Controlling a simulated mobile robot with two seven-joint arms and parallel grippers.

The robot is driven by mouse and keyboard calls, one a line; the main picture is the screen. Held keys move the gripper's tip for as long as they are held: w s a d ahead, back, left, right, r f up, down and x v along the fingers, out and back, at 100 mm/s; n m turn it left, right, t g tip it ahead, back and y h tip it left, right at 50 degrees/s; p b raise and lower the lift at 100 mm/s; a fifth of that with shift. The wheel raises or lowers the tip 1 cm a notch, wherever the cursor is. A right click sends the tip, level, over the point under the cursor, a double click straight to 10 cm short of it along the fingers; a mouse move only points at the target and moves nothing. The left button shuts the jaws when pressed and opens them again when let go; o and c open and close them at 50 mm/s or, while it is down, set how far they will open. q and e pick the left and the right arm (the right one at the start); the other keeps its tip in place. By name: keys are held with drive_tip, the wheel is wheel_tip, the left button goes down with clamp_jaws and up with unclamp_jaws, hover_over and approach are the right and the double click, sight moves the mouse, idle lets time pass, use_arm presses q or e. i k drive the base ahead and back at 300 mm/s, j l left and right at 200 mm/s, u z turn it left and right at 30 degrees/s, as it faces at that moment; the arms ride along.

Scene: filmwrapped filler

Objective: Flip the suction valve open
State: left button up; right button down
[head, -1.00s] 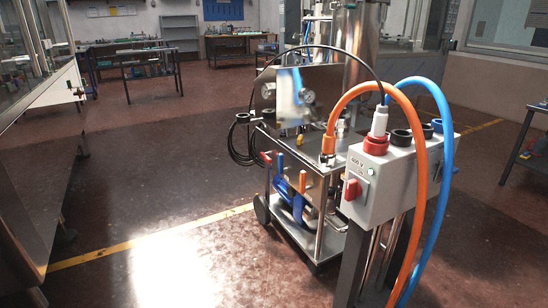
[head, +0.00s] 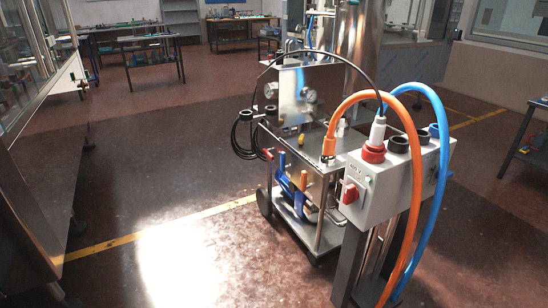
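A wheeled cart (head: 318,244) stands in the middle of the head view, with pump-like parts on it. On its lower part are a blue handle or fitting (head: 281,172) and an orange-tipped upright piece (head: 304,180). A small red handle (head: 268,154) sits at the cart's left side. I cannot tell for certain which of these is the suction valve, or whether it is open or shut. Neither of my grippers is in view.
A grey control box (head: 385,195) with a red switch (head: 350,194) stands right of the cart, partly hiding it. An orange hose (head: 415,170) and a blue hose (head: 443,150) arch over it. A large metal machine (head: 35,200) stands left. The floor between is clear.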

sight(283, 167)
drive_tip(key=i+j+u, duration=0.25)
drive_tip(key=i, duration=0.25)
drive_tip(key=i+j+u, duration=0.25)
drive_tip(key=i, duration=0.3)
drive_tip(key=i+u, duration=0.2)
drive_tip(key=i, duration=0.35)
drive_tip(key=i+l+u, duration=0.1)
drive_tip(key=i+u, duration=0.15)
drive_tip(key=i, duration=0.9)
drive_tip(key=i+z, duration=0.1)
drive_tip(key=i, duration=0.45)
drive_tip(key=i+j+z, duration=0.1)
drive_tip(key=i, duration=0.45)
drive_tip(key=i+j+z, duration=0.1)
drive_tip(key=i+z, duration=0.25)
drive_tip(key=z, duration=0.15)
drive_tip(key=i+j+z, duration=0.2)
drive_tip(key=z, duration=0.25)
drive_tip(key=i+j+z, duration=0.1)
drive_tip(key=z, duration=0.25)
drive_tip(key=i+j+z, duration=0.1)
drive_tip(key=i+z, duration=0.25)
drive_tip(key=j+z, duration=0.2)
drive_tip(key=z, duration=0.15)
drive_tip(key=i+j+z, duration=0.2)
drive_tip(key=z, duration=0.25)
drive_tip(key=i+j+z, duration=0.25)
drive_tip(key=z, duration=0.15)
drive_tip(key=i+j+z, duration=0.15)
drive_tip(key=j+z, duration=0.3)
